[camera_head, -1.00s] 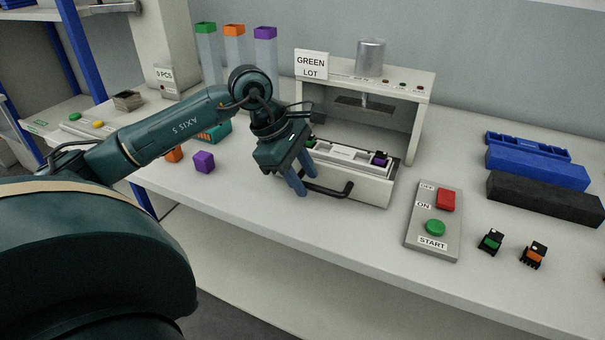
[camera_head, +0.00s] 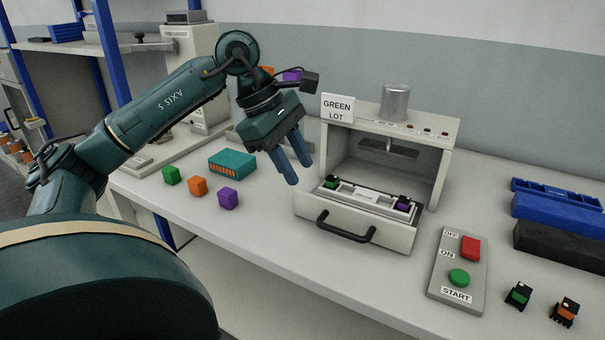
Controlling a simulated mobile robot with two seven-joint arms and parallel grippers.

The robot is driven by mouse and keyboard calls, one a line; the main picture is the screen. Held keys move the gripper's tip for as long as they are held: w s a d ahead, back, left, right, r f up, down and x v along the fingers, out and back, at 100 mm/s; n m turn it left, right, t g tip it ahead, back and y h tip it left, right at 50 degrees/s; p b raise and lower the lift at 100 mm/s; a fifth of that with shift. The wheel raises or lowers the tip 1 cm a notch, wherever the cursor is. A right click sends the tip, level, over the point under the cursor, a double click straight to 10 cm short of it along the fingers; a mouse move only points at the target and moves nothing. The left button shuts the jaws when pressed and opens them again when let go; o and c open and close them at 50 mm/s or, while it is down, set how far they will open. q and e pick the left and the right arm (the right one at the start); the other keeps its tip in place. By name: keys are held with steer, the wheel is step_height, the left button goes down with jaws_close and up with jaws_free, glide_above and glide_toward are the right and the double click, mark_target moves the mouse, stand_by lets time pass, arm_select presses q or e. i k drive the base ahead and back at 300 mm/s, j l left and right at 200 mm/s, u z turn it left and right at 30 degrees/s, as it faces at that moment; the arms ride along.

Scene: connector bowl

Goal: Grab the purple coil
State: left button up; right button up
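A small black-topped purple part (camera_head: 403,205), which looks like the purple coil, sits at the right end of the light fixture in the pulled-out drawer (camera_head: 385,236) of the press. A similar green part (camera_head: 331,183) sits at the fixture's left end. A plain purple cube (camera_head: 228,198) lies on the table to the left of the press. My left gripper (camera_head: 299,173) is raised left of the drawer, blue fingers pointing down, apart with nothing between them. My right gripper is not in view.
The press (camera_head: 440,160) has a GREEN LOT sign (camera_head: 338,108) and a drawer handle (camera_head: 345,228). A button box (camera_head: 457,272), green (camera_head: 518,295) and orange (camera_head: 565,311) black-topped parts and blue and black bins (camera_head: 555,220) are right. Green and orange cubes and a teal box (camera_head: 232,162) are left.

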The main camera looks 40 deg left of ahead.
mark_target(403, 202)
steer(key=k, duration=1)
